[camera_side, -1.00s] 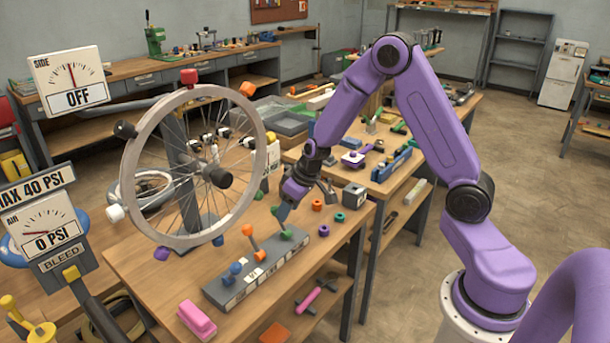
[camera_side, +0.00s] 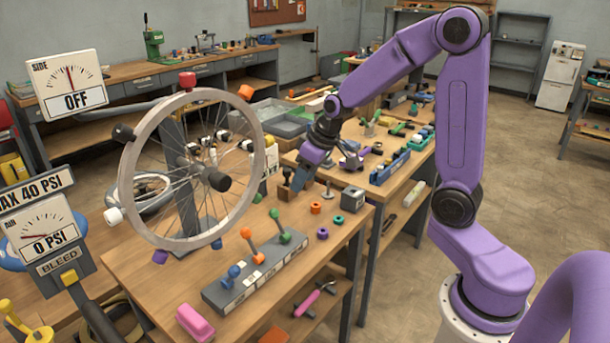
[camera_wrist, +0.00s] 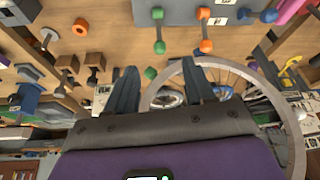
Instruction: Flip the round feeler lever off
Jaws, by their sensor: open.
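A grey lever box (camera_side: 235,295) sits on the wooden bench with a blue lever (camera_side: 232,274), an orange lever (camera_side: 252,245) and a green lever (camera_side: 280,226). Its labels are too small to read, so I cannot tell which is the round feeler lever. The orange and green levers lean up and left; the blue one looks lower. In the wrist view the green lever (camera_wrist: 158,30) and orange lever (camera_wrist: 204,30) show beyond the fingers. My gripper (camera_side: 298,181) is open and empty, above and behind the green lever, apart from it. The SIDE dial (camera_side: 68,82) reads OFF.
A spoked wheel (camera_side: 140,210) on a stand rises left of my gripper. An air gauge (camera_side: 40,228) reads 0 PSI. Small orange (camera_side: 315,208) and teal (camera_side: 338,220) rings, a purple ring and a grey block (camera_side: 353,199) lie right of the box.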

